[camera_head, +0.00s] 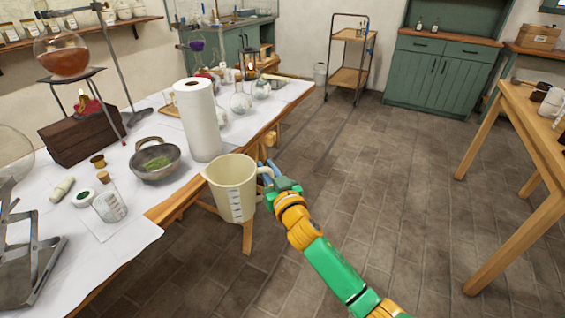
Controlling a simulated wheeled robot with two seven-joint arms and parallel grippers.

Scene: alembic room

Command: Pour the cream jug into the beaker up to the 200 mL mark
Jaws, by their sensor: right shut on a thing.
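The cream jug (232,190) has dark graduation marks on its side and looks upright. It is in the air just off the front edge of the long table, in front of the paper towel roll. My right gripper (268,179) is shut on the jug's handle, on the jug's right side. A small clear glass vessel with markings, which looks like the beaker (110,208), stands on a white sheet near the table's front edge, left of the jug and apart from it. The jug's contents cannot be made out. My left gripper is not in view.
A paper towel roll (201,120) and a metal bowl with green contents (155,162) stand on the long table behind the jug. A metal jack (28,250) is at the lower left. A round flask (62,56) sits on a stand.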

